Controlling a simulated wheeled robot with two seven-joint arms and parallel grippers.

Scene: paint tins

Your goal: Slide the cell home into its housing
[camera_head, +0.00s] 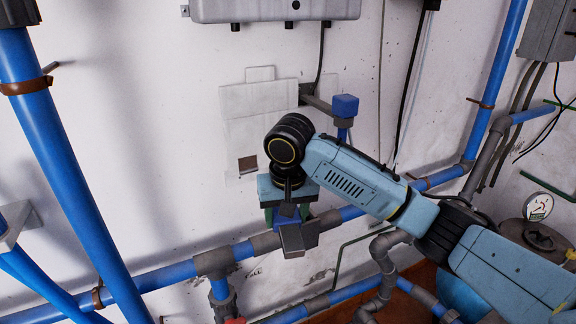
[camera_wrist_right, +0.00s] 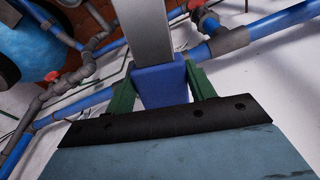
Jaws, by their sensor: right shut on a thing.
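My right gripper (camera_head: 287,214) hangs from its light blue arm in front of the wall, pointing down. In the right wrist view its two green fingers (camera_wrist_right: 161,88) are shut on the cell, one on each side. The cell has a blue end (camera_wrist_right: 160,86) between the fingers and a long grey body (camera_wrist_right: 145,32) reaching away from them. In the head view the grey body (camera_head: 298,239) shows below the gripper. A pale panel on the wall has a small dark, square opening (camera_head: 247,164), which may be the housing; it is left of the gripper and apart from the cell. My left gripper is out of view.
Blue pipes with grey joints (camera_head: 213,262) run below and behind the gripper. A thick blue pipe (camera_head: 70,170) stands at the left. A grey fitting with a blue cube (camera_head: 345,105) juts from the wall above the gripper. A gauge (camera_head: 538,207) is at the right.

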